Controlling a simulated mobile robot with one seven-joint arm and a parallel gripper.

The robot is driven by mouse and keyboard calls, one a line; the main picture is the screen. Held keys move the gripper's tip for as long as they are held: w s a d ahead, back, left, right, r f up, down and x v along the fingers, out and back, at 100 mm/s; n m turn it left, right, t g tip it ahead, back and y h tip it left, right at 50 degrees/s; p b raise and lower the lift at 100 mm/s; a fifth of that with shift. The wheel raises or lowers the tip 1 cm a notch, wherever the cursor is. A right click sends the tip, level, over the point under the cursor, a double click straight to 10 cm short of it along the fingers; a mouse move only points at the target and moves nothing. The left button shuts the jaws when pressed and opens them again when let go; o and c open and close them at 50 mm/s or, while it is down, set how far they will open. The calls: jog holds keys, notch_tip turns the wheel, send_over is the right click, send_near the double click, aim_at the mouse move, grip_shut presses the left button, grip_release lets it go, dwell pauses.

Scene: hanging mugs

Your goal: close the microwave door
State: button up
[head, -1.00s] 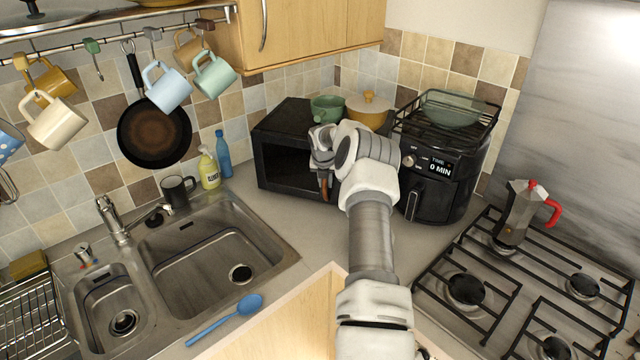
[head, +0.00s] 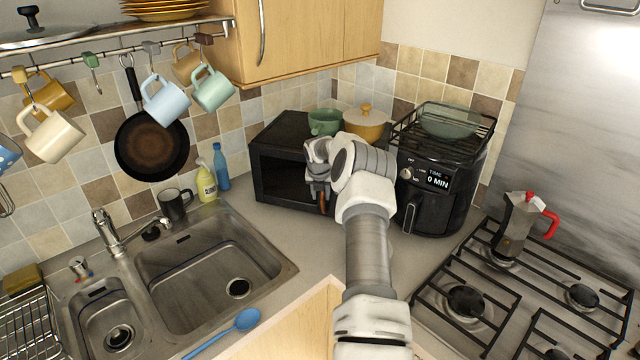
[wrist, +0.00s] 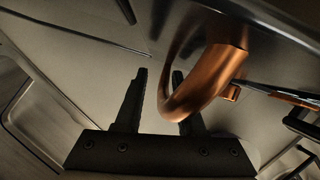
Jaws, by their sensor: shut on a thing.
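The black microwave (head: 284,132) stands on the counter against the tiled wall. Its dark front opening (head: 280,178) shows at the left, so the door appears open. The door itself is mostly hidden behind my arm and gripper. My gripper (head: 321,184) is in front of the microwave's right part. The copper-coloured door handle (head: 323,204) shows just below it. In the wrist view, the curved handle (wrist: 208,82) passes between the two dark fingers of my gripper (wrist: 159,76), and they are shut on it.
A black air fryer (head: 438,190) stands close to the right of my arm. A green pot (head: 324,121) and a yellow lidded pot (head: 364,122) sit on top of the microwave. The sink (head: 195,268) is at the left, the stove (head: 530,290) at the right.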

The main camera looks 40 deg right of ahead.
jog(key=b+v, duration=0.2)
jog(key=v, duration=1.5)
jog(key=shift+a, duration=0.2)
jog(key=shift+r, duration=0.1)
